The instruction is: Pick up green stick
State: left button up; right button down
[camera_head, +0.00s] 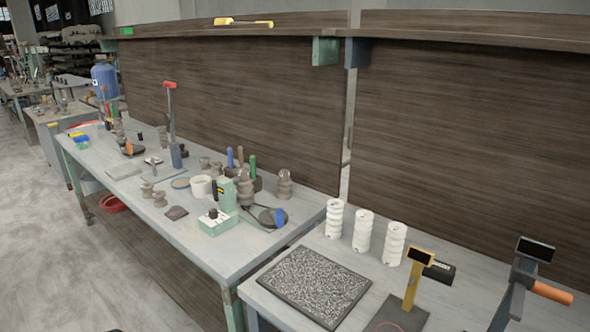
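A green stick-like handle (253,165) stands upright beside blue handles (230,157) in a dark holder on the left workbench (205,250), towards its back edge. Its lower end is hidden in the holder. A small green piece (127,31) also lies on the shelf at the upper left; I cannot tell its exact shape. Neither of my grippers shows in the head view.
Near the handles are a white cup (201,186), grey clay pieces (245,189) and a green-and-white device (218,222). White ribbed cylinders (364,230), a speckled mat (313,286) and a yellow stand (413,280) occupy the right bench. Open floor (60,260) lies left.

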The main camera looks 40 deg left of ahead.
aim_at(253, 160)
jog(key=j+u, duration=0.1)
jog(key=u, duration=0.75)
jog(key=i+j+u, duration=0.1)
jog(key=u, duration=0.3)
jog(key=i+u, duration=0.1)
jog(key=u, duration=0.3)
